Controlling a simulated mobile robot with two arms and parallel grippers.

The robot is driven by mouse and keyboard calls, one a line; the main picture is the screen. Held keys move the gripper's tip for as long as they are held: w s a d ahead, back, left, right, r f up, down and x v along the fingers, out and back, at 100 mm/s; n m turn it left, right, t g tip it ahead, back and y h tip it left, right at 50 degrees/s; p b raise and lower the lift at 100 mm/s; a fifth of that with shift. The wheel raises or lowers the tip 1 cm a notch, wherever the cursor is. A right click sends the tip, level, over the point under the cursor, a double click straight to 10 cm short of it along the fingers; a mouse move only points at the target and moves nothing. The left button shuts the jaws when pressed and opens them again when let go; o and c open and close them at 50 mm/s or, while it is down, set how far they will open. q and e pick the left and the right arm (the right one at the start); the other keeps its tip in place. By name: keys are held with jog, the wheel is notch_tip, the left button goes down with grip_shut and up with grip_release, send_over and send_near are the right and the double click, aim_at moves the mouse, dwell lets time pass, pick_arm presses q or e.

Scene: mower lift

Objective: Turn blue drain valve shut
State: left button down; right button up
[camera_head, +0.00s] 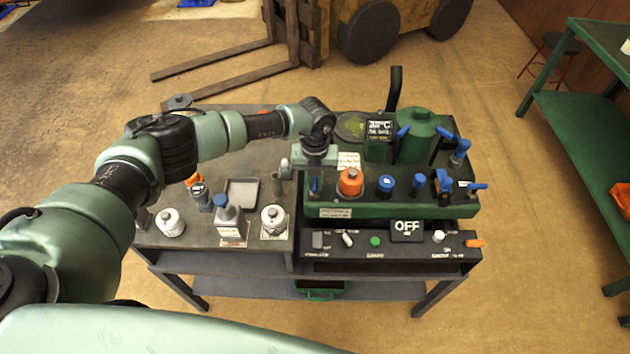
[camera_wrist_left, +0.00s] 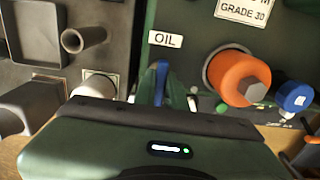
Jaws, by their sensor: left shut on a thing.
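My left gripper (camera_head: 314,187) points down at the left end of the green unit (camera_head: 345,209). It is shut on a blue valve handle (camera_head: 315,184). In the left wrist view, the blue handle (camera_wrist_left: 161,80) stands narrow and upright between the fingers, below a white label (camera_wrist_left: 166,39) reading OIL. The gripper body hides the lower part of the valve. Other blue valve handles (camera_head: 477,186) show at the right side of the unit. My right gripper is not in view.
An orange cap (camera_head: 350,182) stands close to the right of my left gripper. A blue cap (camera_head: 386,185) is farther right. Bottles (camera_head: 229,221) and a small grey tray (camera_head: 241,192) are on the left bench. The front control panel's display (camera_head: 407,226) reads OFF.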

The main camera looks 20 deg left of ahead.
pick_arm(q)
jog(key=shift+f+m+b, duration=0.15)
jog(key=shift+m+b, duration=0.65)
jog(key=shift+b, duration=0.15)
jog(key=m+b, duration=1.1)
jog(key=b, duration=0.1)
jog(key=shift+m, duration=0.3)
jog(key=shift+m+b, duration=1.85)
jog(key=shift+m, duration=0.45)
jog(key=shift+r, duration=0.2)
jog(key=c, duration=1.5)
grip_release()
jog(key=shift+o, duration=0.2)
